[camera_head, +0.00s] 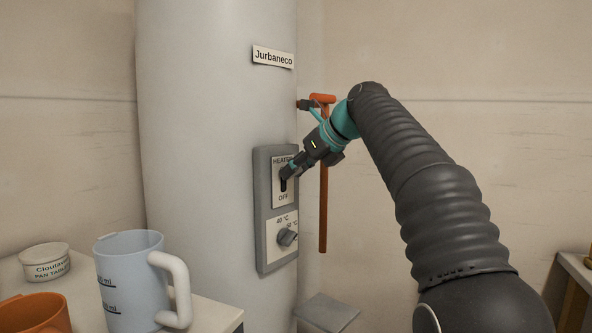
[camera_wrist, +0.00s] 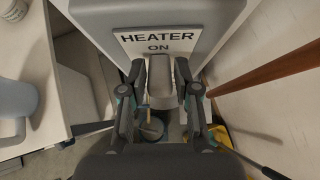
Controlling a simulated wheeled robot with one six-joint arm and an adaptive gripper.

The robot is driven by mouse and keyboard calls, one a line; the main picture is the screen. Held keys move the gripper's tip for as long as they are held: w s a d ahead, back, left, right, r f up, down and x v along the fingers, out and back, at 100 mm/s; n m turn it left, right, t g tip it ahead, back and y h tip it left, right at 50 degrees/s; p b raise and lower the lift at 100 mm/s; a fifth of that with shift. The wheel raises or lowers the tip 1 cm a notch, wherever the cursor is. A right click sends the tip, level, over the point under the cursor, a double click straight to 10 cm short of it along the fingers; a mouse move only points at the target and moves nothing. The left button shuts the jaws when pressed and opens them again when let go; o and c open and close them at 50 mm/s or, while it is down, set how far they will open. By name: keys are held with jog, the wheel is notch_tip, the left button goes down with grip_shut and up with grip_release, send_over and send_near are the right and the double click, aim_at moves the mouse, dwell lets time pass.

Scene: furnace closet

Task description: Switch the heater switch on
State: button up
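The heater switch (camera_head: 283,185) is on a grey panel on the white tank, between the word HEATER and the word OFF. Its dark part shows just below my fingertips. My gripper (camera_head: 288,170) is at the panel and covers the ON label in the head view. In the wrist view, the white HEATER ON plate (camera_wrist: 158,42) is beyond my gripper (camera_wrist: 160,80). The two fingers are a small gap apart, with a grey block between them that looks like the switch lever. Whether they press on it I cannot tell.
A temperature knob (camera_head: 286,237) is below the switch. An orange pipe with a valve handle (camera_head: 323,170) runs down just right of the tank. A blue measuring jug (camera_head: 130,285), a white tin (camera_head: 45,262) and an orange mug (camera_head: 36,314) stand on the counter at left.

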jog(key=shift+o, duration=0.8)
jog(key=v, duration=1.2)
